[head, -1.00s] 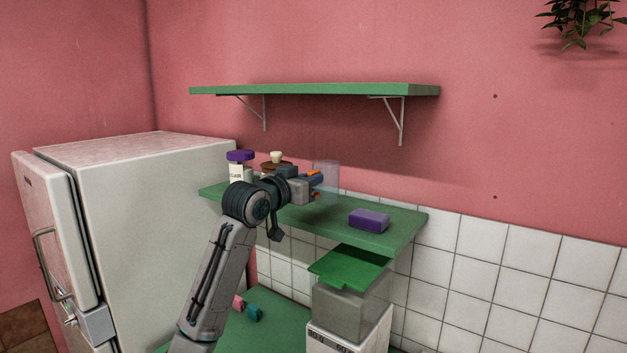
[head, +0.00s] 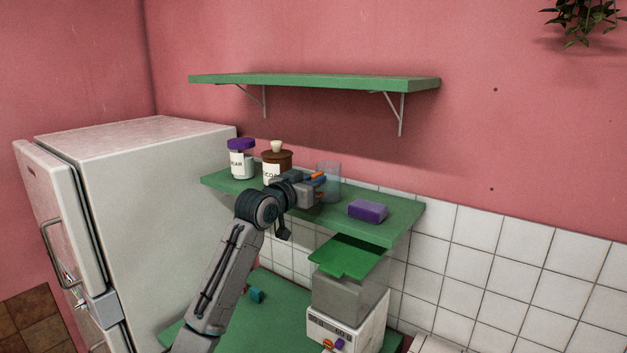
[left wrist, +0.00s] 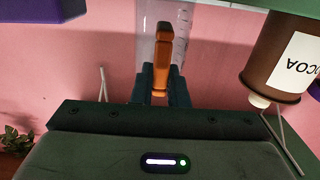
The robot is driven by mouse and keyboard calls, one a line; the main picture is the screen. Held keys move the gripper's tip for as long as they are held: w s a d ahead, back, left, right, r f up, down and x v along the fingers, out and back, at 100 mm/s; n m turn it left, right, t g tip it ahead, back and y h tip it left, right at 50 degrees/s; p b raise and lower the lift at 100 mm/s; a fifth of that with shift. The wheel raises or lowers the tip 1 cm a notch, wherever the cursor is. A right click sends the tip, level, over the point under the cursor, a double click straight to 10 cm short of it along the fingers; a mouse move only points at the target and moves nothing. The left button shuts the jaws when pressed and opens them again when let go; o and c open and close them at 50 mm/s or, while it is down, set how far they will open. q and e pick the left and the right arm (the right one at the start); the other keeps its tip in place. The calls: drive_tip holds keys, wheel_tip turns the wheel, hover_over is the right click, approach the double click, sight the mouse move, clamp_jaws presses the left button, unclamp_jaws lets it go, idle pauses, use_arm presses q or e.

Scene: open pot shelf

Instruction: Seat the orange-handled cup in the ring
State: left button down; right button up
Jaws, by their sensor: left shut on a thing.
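The clear cup (head: 330,174) is upright at the lower green shelf, in front of the pink wall. Its orange handle (head: 315,177) points toward my left gripper (head: 314,187). In the left wrist view, the gripper (left wrist: 161,76) is shut on the orange handle (left wrist: 161,45), and the clear cup wall (left wrist: 181,35) with its marks is just beyond. The gripper hides the lower front of the cup, so I cannot tell whether it touches the shelf. I cannot make out the ring. My right gripper is not in view.
The lower shelf (head: 395,218) holds a sugar jar (head: 240,160) and a brown cocoa jar (head: 277,158) left of the cup. A purple block (head: 368,210) lies to the right. The upper shelf (head: 320,82) is empty.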

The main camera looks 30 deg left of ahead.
use_arm(q)
drive_tip(key=c, duration=1.9)
unclamp_jaws()
drive_tip(key=shift+f, duration=0.15)
drive_tip(key=o, duration=0.5)
drive_tip(key=shift+s, duration=0.1)
drive_tip(key=shift+c, duration=0.2)
drive_tip(key=shift+f+b, duration=0.1)
drive_tip(key=shift+b, duration=0.2)
drive_tip(key=s+a+b, duration=0.1)
drive_tip(key=s+b, duration=0.5)
drive_tip(key=s, duration=0.4)
drive_tip(key=shift+s+a+f+b, duration=0.2)
drive_tip(key=shift+s+a+b, duration=0.1)
drive_tip(key=shift+b, duration=0.05)
